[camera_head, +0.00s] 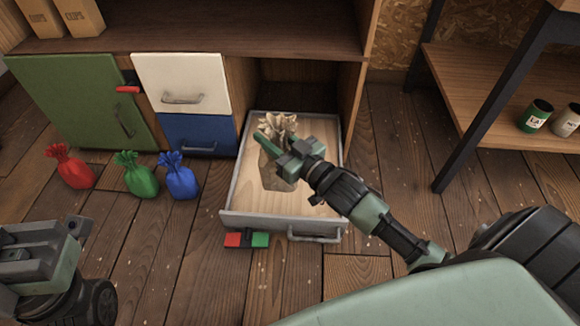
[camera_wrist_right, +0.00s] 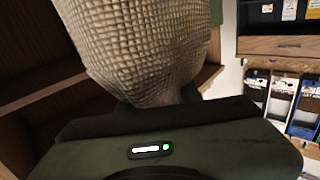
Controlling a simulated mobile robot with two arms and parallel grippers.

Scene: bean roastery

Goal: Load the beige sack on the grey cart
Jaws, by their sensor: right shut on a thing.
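A beige sack (camera_head: 278,172) with a tied, ruffled top is in or just above an open grey-edged drawer (camera_head: 232,215). I cannot tell whether it touches the wooden bottom. My right gripper (camera_head: 285,152) is shut on the sack just below its ruffled top and hides part of it. In the right wrist view the coarse woven sack (camera_wrist_right: 145,50) fills the upper middle, right up against the gripper. My left gripper (camera_head: 40,250) is at the lower left edge, away from the sack; its fingers are unclear. No grey cart shows in either view.
Red (camera_head: 70,168), green (camera_head: 137,175) and blue (camera_head: 178,177) sacks stand on the floor left of the drawer. A cabinet with green (camera_head: 80,100), white (camera_head: 180,75) and blue (camera_head: 195,135) fronts is behind. A black-framed shelf (camera_head: 490,90) stands right. Floor before the drawer is partly clear.

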